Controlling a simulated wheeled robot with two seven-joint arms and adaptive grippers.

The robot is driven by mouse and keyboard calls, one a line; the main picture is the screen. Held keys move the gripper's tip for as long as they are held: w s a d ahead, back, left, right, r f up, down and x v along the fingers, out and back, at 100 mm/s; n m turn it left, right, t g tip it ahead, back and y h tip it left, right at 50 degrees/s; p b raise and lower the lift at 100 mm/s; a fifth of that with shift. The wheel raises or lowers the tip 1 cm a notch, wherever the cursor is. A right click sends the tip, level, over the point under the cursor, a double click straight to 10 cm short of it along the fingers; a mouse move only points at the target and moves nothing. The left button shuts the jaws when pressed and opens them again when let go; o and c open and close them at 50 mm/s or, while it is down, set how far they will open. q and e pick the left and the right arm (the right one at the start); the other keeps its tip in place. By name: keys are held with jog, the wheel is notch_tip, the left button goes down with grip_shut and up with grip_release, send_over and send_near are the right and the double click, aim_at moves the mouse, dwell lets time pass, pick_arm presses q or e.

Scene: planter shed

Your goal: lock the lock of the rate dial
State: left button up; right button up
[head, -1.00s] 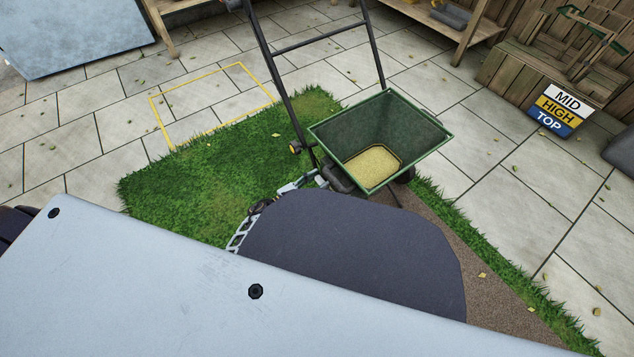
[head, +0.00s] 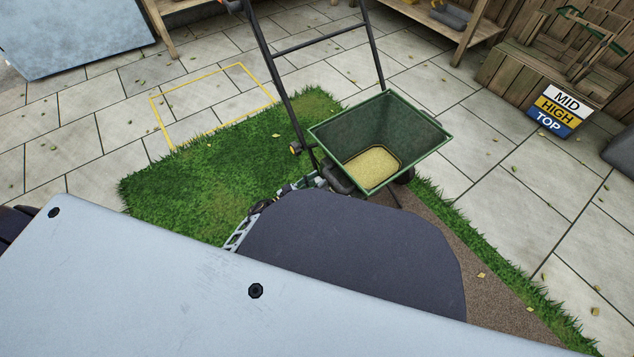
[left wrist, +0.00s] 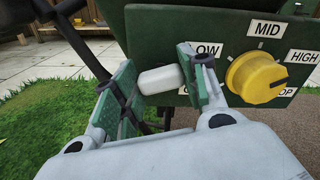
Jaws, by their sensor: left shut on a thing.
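The rate dial (left wrist: 257,76) is a yellow knob on the green spreader's panel in the left wrist view, ringed by labels LOW, MID, HIGH and a partly covered TOP. A dark mark shows at its lower right side. To its left is a white cylinder (left wrist: 161,79), apparently the lock's handle. My left gripper (left wrist: 163,76) has its green pads on both ends of this cylinder and is shut on it. In the head view my left gripper (head: 290,190) is small, beside the spreader's base, and partly hidden by my arm. My right gripper is out of view.
The spreader's green hopper (head: 385,125) holds yellowish grain, with its handle frame rising behind. Grass (head: 200,185) lies to its left. A sign (head: 556,110) reading MID, HIGH, TOP stands on the paving at right. A yellow outlined rectangle (head: 238,64) marks clear paving.

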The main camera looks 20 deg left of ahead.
pick_arm(q)
jog(key=n+p, duration=0.1)
jog(key=n, duration=0.6)
jog(key=n+p, duration=0.2)
jog(key=n, duration=0.5)
jog(key=shift+a+f, duration=0.15)
jog(key=shift+f, duration=0.05)
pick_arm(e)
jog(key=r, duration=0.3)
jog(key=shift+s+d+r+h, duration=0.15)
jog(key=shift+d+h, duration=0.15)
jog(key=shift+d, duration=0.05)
pick_arm(q)
jog(key=o, duration=1)
jog(key=shift+s, duration=0.1)
jog(key=shift+v, duration=5.85)
